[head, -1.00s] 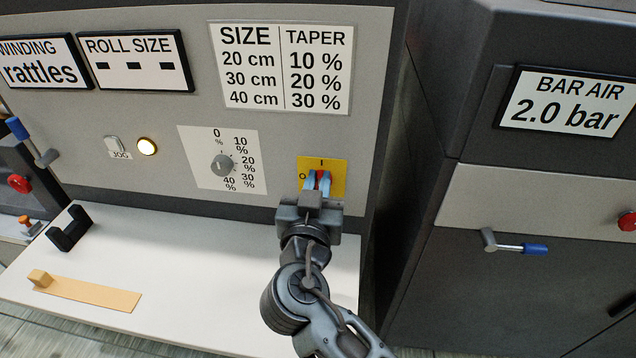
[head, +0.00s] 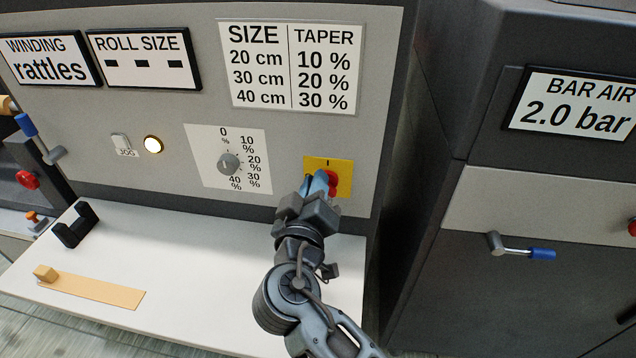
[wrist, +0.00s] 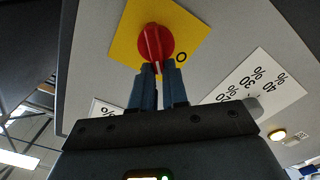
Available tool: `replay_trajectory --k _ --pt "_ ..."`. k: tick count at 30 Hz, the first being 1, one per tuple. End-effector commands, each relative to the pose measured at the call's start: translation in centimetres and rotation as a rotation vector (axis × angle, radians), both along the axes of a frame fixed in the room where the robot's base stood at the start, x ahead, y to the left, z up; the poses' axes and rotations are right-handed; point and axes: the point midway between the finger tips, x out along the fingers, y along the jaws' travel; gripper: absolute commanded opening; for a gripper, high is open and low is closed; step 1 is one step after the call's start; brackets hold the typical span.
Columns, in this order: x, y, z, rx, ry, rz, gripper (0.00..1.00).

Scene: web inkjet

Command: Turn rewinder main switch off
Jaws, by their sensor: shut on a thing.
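The main switch is a red rotary knob (head: 333,183) on a yellow plate (head: 342,165), low on the right of the grey panel. The plate's I mark shows at its top in the head view; the O mark is hidden there by my gripper. My gripper (head: 318,183) reaches the knob from the lower left, tilted. In the wrist view the blue fingertips (wrist: 158,72) are closed around the near end of the handle of the red knob (wrist: 155,42). A white mark shows on that end, and the O (wrist: 181,58) lies to its right.
A dial (head: 228,163), a lit button (head: 153,144) and a JOG switch (head: 122,143) are left of the switch. A white shelf (head: 200,290) juts out below, holding a black bracket (head: 75,226). A dark cabinet with a blue-handled lever (head: 540,253) stands right.

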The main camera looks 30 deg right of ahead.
Motion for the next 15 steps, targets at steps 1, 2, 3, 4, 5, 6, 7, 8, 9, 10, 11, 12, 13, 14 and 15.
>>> replay_trajectory --k 1,2,3,4,5,6,7,8,9,10,11,12,13,14,15 --pt "0.06 0.14 0.00 -0.035 0.027 0.002 0.00" --pt "0.10 0.19 -0.03 -0.058 0.044 0.002 0.00" --pt "0.13 0.24 -0.10 -0.089 0.066 0.002 0.00" --pt "0.17 0.28 -0.15 -0.113 0.084 0.002 0.00" --pt "0.19 0.32 -0.20 -0.137 0.101 0.001 0.00" --pt "0.23 0.37 -0.27 -0.168 0.122 0.001 0.00" --pt "0.25 0.41 -0.30 -0.191 0.139 0.001 0.00" --pt "0.27 0.45 -0.34 -0.214 0.155 0.001 0.00" --pt "0.29 0.49 -0.41 -0.244 0.178 0.002 0.00" --pt "0.32 0.53 -0.48 -0.267 0.195 0.002 0.00" --pt "0.35 0.56 -0.55 -0.291 0.212 0.002 0.00" --pt "0.38 0.60 -0.63 -0.320 0.234 0.003 0.00" --pt "0.39 0.62 -0.68 -0.342 0.250 0.003 0.00" --pt "0.40 0.64 -0.73 -0.365 0.266 0.002 0.00" --pt "0.42 0.66 -0.79 -0.395 0.288 0.002 0.00"
